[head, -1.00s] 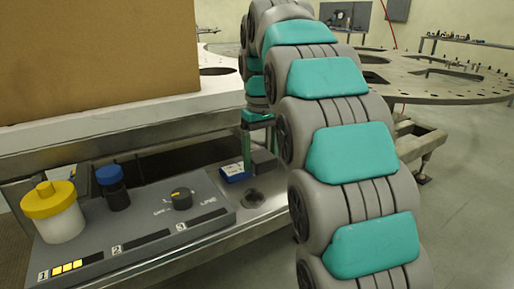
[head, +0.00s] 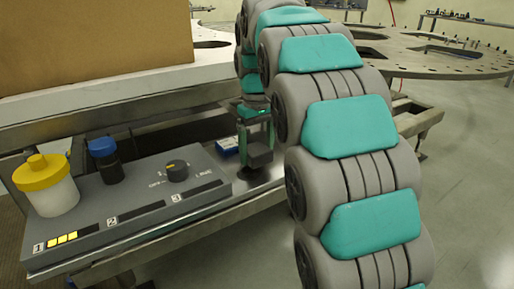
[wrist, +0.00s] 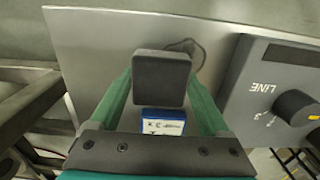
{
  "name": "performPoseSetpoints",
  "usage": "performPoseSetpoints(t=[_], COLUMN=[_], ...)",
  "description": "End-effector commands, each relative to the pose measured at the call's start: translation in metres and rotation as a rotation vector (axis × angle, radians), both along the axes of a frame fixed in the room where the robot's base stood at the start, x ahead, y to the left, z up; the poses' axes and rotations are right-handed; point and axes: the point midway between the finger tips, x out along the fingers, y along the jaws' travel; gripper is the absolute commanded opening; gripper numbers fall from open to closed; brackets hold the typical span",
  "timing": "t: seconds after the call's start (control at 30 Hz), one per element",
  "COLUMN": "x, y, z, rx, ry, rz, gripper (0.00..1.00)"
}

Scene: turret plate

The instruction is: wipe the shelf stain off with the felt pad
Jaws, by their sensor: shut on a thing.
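My gripper (head: 257,138) has green fingers and is shut on the dark grey felt pad (head: 260,156) over the metal shelf (head: 262,182). In the wrist view the square pad (wrist: 160,78) sits between the fingertips. The shelf stain (wrist: 187,48) shows in the wrist view as a dark, rounded mark just beyond the pad's upper right corner, partly hidden by the pad. In the head view the pad and fingers mostly cover that spot. I cannot tell whether the pad touches the shelf.
A blue and white box (head: 228,145) lies beside the gripper. The grey control panel (head: 130,205) carries a knob (head: 176,171), a yellow-lidded jar (head: 50,190) and a blue-capped dark bottle (head: 105,160). A white slab with a large brown box (head: 95,45) overhangs the shelf's back.

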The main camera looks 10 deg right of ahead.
Motion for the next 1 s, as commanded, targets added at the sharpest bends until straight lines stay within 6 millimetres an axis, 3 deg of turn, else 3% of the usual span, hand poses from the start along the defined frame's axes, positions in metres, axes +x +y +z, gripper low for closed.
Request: performPoseSetpoints(t=[1.0], x=[0.0], y=[0.0], z=[-0.01], rx=[-0.001], ry=[-0.001], rz=[0.0], gripper=[0.36])
